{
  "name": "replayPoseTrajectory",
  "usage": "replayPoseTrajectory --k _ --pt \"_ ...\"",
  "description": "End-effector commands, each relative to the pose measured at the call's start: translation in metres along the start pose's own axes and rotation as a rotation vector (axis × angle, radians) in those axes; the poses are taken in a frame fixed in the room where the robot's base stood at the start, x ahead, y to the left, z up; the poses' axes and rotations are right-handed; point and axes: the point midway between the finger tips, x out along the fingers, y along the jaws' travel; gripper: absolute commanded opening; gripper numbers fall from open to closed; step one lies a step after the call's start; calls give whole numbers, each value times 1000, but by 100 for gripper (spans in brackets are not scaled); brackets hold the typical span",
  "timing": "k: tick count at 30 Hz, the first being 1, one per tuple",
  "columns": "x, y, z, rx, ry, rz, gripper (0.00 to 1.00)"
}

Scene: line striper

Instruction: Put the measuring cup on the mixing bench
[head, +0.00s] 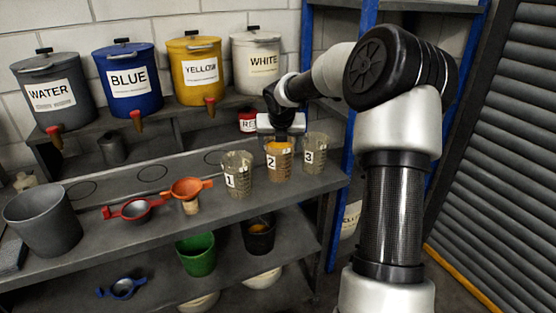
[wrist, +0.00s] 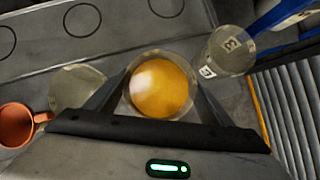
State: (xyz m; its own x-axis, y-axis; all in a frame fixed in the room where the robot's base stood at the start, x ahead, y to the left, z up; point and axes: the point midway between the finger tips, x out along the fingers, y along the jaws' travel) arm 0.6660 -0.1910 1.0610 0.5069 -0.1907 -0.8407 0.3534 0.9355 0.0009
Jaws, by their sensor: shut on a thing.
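A clear measuring cup marked 2 (head: 279,163) holds yellow-orange liquid and stands upright in the row at the right end of the grey bench (head: 100,243). My gripper (head: 280,139) has come from above and is shut on this cup, with one finger on each side. In the wrist view, I look down into the cup (wrist: 160,86) between the fingers of my gripper (wrist: 158,105). I cannot tell whether its base touches the bench. Clear cups marked 1 (head: 238,177) and 3 (head: 315,155) stand close on either side and look empty.
Red (head: 135,210) and orange (head: 187,188) strainers and a grey bucket (head: 43,221) stand left on the bench. Labelled tanks, such as the yellow one (head: 195,72), line the back shelf. A blue rack post (head: 345,190) is close right. Green (head: 196,255) and black buckets sit below.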

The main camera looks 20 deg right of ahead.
Motion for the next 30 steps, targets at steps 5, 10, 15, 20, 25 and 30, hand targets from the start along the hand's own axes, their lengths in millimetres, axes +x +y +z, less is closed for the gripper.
replayPoseTrajectory --k 5,10,15,20,25,30 --pt "21 0 -13 -1 -3 1 13" --pt "35 1 -22 -2 -5 1 13" --pt "35 0 -22 -1 -5 1 13" --pt "37 0 -25 0 2 0 94" --pt "37 0 -24 0 2 0 94" --pt "32 0 -24 0 0 -1 94"
